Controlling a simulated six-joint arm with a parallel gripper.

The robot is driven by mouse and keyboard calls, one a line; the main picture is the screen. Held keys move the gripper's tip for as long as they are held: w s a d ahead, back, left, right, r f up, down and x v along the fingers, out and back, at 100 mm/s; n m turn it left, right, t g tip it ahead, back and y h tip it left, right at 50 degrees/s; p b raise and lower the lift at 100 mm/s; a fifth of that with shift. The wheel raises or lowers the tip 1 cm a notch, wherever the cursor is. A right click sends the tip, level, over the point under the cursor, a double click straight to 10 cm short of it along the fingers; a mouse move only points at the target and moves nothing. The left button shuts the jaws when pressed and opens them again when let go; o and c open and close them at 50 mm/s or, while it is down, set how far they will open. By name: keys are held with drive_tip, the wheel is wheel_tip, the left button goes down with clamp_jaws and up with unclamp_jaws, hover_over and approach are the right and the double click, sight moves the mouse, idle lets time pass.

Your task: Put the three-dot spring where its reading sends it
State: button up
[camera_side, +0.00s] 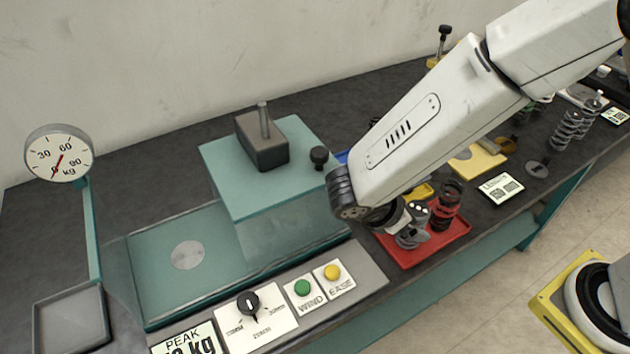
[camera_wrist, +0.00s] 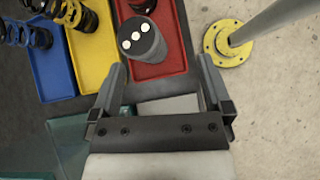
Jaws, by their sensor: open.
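The three-dot spring (camera_wrist: 142,42) shows in the wrist view as a dark grey cylinder with three white dots on its top. It stands upright in the red tray (camera_wrist: 172,12). In the side view its dotted top (camera_side: 418,208) shows beside the end of my arm, with its lower part partly hidden. My gripper (camera_wrist: 160,66) is open and empty. The spring is just beyond the fingertips in the wrist view, nearer the left finger, and not between them. The peak display (camera_side: 186,342) is cut off, so its full reading cannot be told.
A red spring (camera_side: 446,206) stands close by in the red tray. Yellow (camera_wrist: 95,60) and blue (camera_wrist: 48,68) trays adjoin it and hold several springs. The teal press (camera_side: 270,180) with a grey weight stands left of my arm. The dial (camera_side: 59,154) points near 0.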

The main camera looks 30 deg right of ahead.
drive_tip(key=d+m+y, duration=0.3)
drive_tip(key=d+m, duration=0.1)
drive_tip(key=m, duration=0.1)
drive_tip(key=d+r+m+t+y, duration=0.1)
drive_tip(key=d+m+y, duration=0.2)
drive_tip(key=d+m, duration=0.1)
drive_tip(key=d+r+m+t+y, duration=0.1)
drive_tip(key=d+m+y, duration=0.2)
drive_tip(key=m, duration=0.3)
drive_tip(key=shift+s+d+r, duration=0.25)
drive_tip(key=shift+s+d, duration=0.1)
drive_tip(key=shift+d, duration=0.4)
drive_tip(key=shift+d+r+m+t, duration=0.25)
drive_tip(key=shift+d+m+t, duration=0.25)
drive_tip(key=shift+d+m, duration=0.1)
